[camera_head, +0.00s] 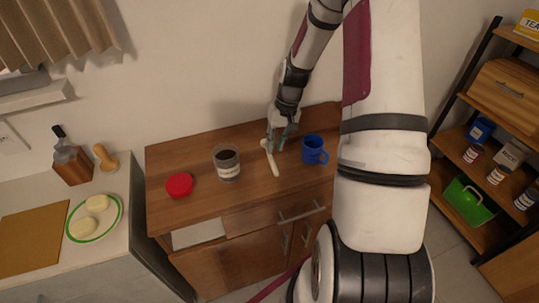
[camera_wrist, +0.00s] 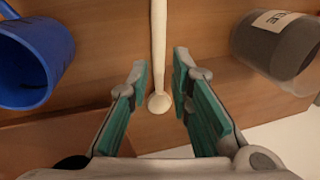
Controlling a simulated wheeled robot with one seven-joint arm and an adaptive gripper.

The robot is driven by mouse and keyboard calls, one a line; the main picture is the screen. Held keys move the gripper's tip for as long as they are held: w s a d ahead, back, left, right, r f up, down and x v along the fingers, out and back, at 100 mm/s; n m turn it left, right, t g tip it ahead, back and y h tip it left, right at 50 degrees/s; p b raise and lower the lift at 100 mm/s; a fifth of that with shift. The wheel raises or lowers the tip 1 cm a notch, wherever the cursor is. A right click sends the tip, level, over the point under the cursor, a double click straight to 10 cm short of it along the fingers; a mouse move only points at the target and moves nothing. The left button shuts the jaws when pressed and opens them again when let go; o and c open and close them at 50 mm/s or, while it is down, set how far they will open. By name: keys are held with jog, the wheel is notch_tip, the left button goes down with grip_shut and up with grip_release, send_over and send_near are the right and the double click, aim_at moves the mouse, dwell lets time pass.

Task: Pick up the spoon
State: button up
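The pale spoon (camera_head: 270,158) lies on the wooden cabinet top, between a glass jar and a blue mug. In the wrist view the spoon (camera_wrist: 159,55) runs from the top edge down to a small rounded end. My gripper (camera_head: 277,140) is just above the cabinet top, near the spoon's far end. In the wrist view my gripper (camera_wrist: 161,85) is open, with teal-padded fingers on either side of the spoon's rounded end. A gap shows between the spoon and each finger.
The blue mug (camera_head: 313,149) stands right of the spoon. The labelled jar (camera_head: 227,163) with dark contents stands to its left, and a red lid (camera_head: 179,185) lies farther left. The cabinet top (camera_head: 205,206) is clear near its front edge.

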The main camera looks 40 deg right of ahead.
aim_at(272, 159)
jog(key=shift+w+a+f+p, duration=0.1)
jog(key=shift+a+f+p, duration=0.05)
jog(key=shift+f, duration=0.75)
jog(key=shift+s+a+f+p, duration=0.1)
jog(key=shift+a+f+p, duration=0.1)
jog(key=shift+f, duration=0.7)
jog(key=shift+w+a+f+p, duration=0.1)
jog(key=shift+f+p, duration=0.05)
jog(key=shift+f, duration=0.75)
grip_shut()
